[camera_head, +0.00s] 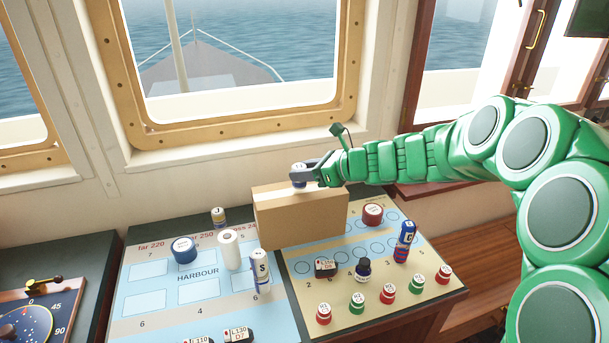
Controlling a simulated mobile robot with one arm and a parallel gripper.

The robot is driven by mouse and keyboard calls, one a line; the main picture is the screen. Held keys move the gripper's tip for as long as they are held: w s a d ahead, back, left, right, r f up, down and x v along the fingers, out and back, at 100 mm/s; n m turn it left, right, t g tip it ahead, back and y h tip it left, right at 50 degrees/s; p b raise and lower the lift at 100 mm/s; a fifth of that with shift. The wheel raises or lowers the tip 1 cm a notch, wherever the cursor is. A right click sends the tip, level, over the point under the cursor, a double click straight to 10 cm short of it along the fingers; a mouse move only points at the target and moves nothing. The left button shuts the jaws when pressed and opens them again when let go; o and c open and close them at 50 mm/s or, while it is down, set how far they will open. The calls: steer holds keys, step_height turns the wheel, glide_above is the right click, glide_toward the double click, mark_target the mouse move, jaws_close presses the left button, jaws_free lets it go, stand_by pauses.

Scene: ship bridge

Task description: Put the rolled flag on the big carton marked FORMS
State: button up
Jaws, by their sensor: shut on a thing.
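My gripper (303,175) is at the end of my green arm, over the top of the big brown carton (300,222). It is shut on a small white-topped roll (299,168), which looks like the rolled flag. The carton stands at the back of the chart table. No FORMS marking is readable on the faces I see.

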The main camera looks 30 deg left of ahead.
steer(key=shift+f, duration=0.6)
steer(key=shift+f, duration=0.15)
steer(key=o, duration=1)
steer(key=shift+r, duration=0.2)
steer(key=v, duration=1.2)
steer(key=shift+f, duration=0.15)
steer(key=shift+s+d, duration=0.1)
